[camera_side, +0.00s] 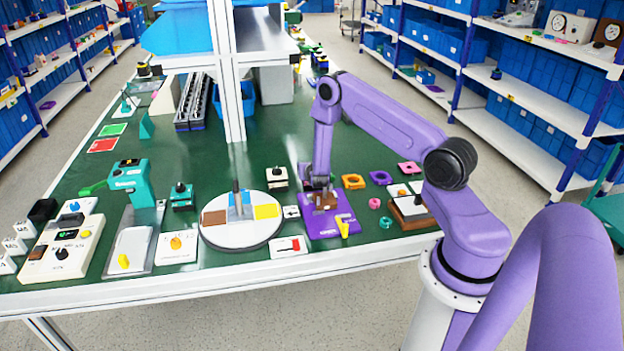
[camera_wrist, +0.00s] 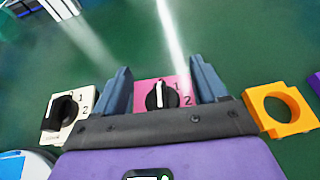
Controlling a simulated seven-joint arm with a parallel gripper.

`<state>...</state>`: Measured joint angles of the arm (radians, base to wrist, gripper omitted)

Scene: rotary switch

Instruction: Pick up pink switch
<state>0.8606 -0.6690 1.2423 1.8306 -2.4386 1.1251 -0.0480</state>
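The pink switch (camera_wrist: 163,93) is a pink square plate with a black knob, a white pointer line and the marks 1 and 2. In the wrist view it lies on the green table between the two blue-grey fingers of my gripper (camera_wrist: 161,80). The fingers are spread, with a gap on each side of the plate, and I see no contact. In the side view my gripper (camera_side: 318,180) points down behind the purple fixture and largely hides the pink switch. How high the fingertips are above the table is hard to tell.
A white switch (camera_wrist: 68,115) with a black knob lies left of my gripper. An orange square ring (camera_wrist: 278,108) lies close on the right. The purple fixture (camera_side: 325,228) and round turntable (camera_side: 240,235) are nearer the front edge.

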